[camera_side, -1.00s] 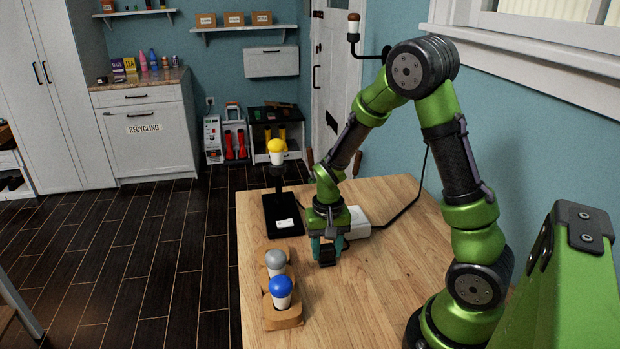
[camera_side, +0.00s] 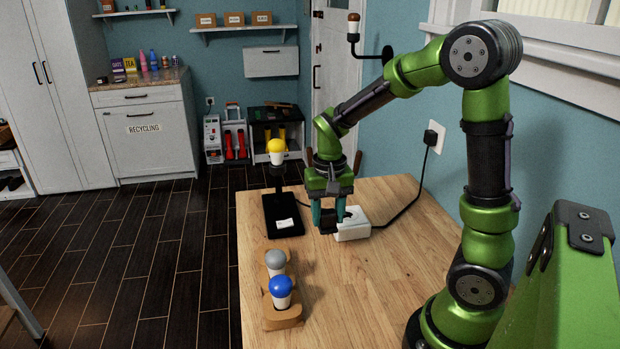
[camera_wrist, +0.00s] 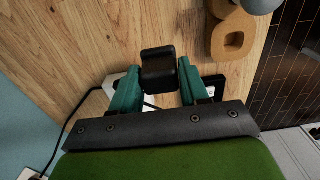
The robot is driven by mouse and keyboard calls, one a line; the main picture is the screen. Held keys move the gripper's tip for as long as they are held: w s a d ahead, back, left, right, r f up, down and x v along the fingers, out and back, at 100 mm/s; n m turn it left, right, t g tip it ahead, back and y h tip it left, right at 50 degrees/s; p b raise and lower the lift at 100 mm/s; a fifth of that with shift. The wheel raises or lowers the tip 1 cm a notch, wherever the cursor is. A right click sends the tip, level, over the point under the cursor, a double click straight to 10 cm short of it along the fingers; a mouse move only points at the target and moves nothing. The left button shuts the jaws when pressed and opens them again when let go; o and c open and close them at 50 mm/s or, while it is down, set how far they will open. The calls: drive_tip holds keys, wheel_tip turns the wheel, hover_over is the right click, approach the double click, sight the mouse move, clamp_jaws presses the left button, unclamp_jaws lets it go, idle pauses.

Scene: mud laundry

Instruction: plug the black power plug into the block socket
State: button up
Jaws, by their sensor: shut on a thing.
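My gripper (camera_side: 328,216) has teal fingers and is shut on the black power plug (camera_side: 327,226), just left of the white block socket (camera_side: 353,228) in the side view. In the wrist view, the black plug (camera_wrist: 158,68) sits between the fingertips of my gripper (camera_wrist: 157,76). Part of the white block (camera_wrist: 112,82) shows behind the fingers there. The block lies on the wooden table. The plug's prongs and the socket openings are hidden, and I cannot tell whether plug and block touch.
A black lamp base (camera_side: 283,218) with a yellow bulb (camera_side: 276,146) stands left of my gripper. A wooden holder (camera_side: 283,316) with a blue and a grey bulb is at the front left. A black cord (camera_side: 405,208) runs from the block to a wall outlet (camera_side: 434,136). The table's front middle is clear.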

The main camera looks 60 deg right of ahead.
drive_tip(key=w+d+r, duration=0.1)
drive_tip(key=d, duration=1.3)
drive_tip(key=shift+w+r, duration=0.2)
drive_tip(key=shift+r, duration=0.15)
drive_tip(key=shift+f, duration=0.1)
drive_tip(key=shift+f, duration=2.8)
drive_tip(key=shift+f, duration=0.6)
drive_tip(key=o, duration=1.1)
drive_tip(key=shift+c, duration=0.2)
